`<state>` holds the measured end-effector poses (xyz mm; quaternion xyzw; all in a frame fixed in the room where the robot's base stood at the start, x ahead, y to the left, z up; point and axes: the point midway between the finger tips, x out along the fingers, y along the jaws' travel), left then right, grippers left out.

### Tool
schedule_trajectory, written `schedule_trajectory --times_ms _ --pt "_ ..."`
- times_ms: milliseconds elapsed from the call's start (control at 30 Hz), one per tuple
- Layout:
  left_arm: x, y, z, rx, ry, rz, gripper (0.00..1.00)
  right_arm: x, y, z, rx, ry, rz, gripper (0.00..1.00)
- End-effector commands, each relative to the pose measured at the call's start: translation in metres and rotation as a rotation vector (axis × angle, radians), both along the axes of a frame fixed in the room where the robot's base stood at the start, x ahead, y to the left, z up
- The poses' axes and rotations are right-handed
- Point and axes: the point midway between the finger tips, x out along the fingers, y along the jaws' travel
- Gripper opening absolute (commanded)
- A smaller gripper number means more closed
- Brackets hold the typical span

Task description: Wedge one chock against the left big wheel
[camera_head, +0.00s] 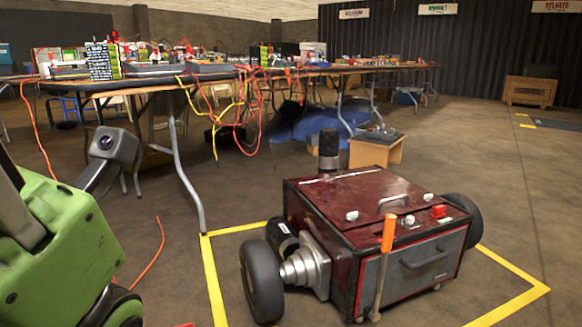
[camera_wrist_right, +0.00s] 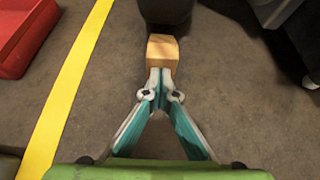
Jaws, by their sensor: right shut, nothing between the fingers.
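The cart is a dark red box (camera_head: 365,205) on wheels. Its left big wheel (camera_head: 262,281) is black and stands inside a yellow floor outline. The right wrist view shows the lower part of a dark wheel (camera_wrist_right: 166,10) at the top. A wooden chock (camera_wrist_right: 162,52) lies on the floor right at that wheel and appears to touch it. My right gripper (camera_wrist_right: 161,78) is shut and empty, its fingertips at the near side of the chock. The head view does not show the chock. My left gripper is not in view.
Yellow tape (camera_wrist_right: 70,85) runs left of the gripper, with a red object (camera_wrist_right: 22,38) beyond it. An orange-handled bar (camera_head: 386,250) stands at the cart's front. A long cluttered table (camera_head: 190,78) with hanging cables stands behind. Floor right of the cart is clear.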

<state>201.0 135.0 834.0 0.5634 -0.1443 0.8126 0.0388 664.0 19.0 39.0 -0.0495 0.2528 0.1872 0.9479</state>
Motion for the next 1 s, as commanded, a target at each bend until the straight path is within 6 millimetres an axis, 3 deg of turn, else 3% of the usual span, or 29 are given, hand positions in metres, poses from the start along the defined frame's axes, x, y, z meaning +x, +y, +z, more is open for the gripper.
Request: schedule_trajectory --times_ms 1000 --pt "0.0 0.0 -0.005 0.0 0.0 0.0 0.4 0.015 0.006 0.0 0.001 0.0 0.0 0.0"
